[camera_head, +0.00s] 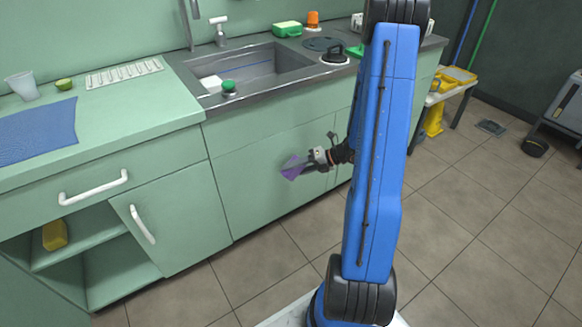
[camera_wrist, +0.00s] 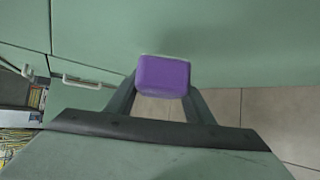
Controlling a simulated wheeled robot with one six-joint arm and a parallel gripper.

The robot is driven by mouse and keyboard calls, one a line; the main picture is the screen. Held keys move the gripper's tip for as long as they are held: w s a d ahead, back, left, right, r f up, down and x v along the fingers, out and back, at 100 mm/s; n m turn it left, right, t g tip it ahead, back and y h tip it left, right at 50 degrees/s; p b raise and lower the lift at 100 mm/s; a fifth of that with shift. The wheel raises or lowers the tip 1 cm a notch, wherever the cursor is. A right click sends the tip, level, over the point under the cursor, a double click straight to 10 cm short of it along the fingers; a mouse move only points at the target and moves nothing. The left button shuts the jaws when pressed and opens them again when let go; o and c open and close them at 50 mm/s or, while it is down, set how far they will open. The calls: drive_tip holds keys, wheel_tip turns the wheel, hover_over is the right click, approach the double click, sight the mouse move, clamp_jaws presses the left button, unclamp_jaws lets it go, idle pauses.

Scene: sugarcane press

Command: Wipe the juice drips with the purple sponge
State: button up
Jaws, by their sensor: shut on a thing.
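The purple sponge (camera_head: 293,168) is held in front of the green cabinet doors below the sink in the head view. My gripper (camera_head: 308,161) is shut on it. In the wrist view the purple sponge (camera_wrist: 163,77) sits between the two fingertips of my gripper (camera_wrist: 162,90), with a green cabinet face behind it. I cannot tell whether the sponge touches the cabinet. No juice drips can be made out in either view.
A sink (camera_head: 245,72) is set in the green counter, with a green-topped scrubber (camera_head: 229,88) at its front edge. A blue mat (camera_head: 38,130), a cup (camera_head: 21,85) and a drying rack (camera_head: 124,73) lie left. Open tiled floor (camera_head: 270,262) lies before the cabinets.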

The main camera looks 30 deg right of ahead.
drive_tip(key=shift+s, duration=1)
drive_tip(key=shift+s+d, duration=0.1)
drive_tip(key=shift+s, duration=1.4)
